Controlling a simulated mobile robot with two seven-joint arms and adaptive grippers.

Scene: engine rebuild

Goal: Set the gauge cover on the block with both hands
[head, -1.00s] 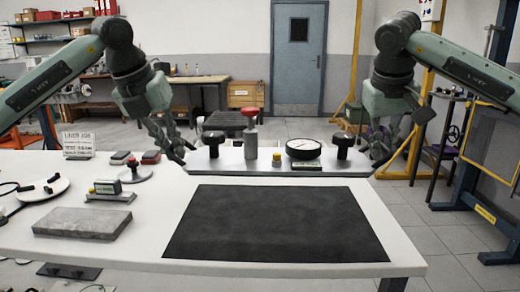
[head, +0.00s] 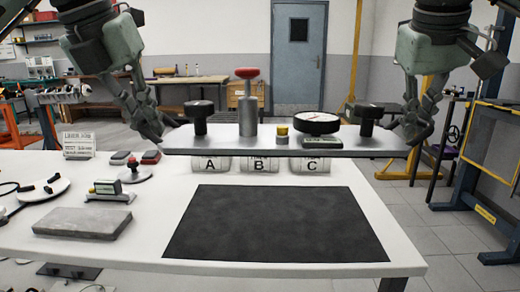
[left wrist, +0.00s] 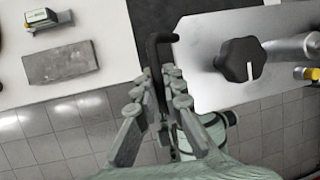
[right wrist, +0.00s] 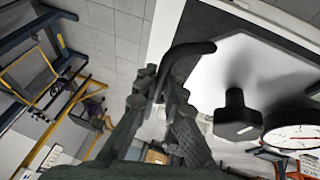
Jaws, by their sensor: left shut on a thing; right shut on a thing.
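The gauge cover (head: 285,145) is a long pale plate carrying two black knobs, a red-topped metal post, a yellow-topped piece and a round dial gauge (head: 316,122). It hangs roughly level above the back of the table. My left gripper (head: 155,134) is shut on the black handle at its left end; the left wrist view shows this handle (left wrist: 155,50) between the fingers. My right gripper (head: 410,134) is shut on the right-end handle, which shows in the right wrist view (right wrist: 192,48). A flat grey block (head: 84,222) lies on the table at front left.
White pieces marked A, B and C (head: 260,165) stand below and behind the cover, partly hidden. A dark mat (head: 275,225) lies bare at the table's middle. Small stamps, a white disc (head: 35,185) and a sign (head: 77,146) occupy the left side.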

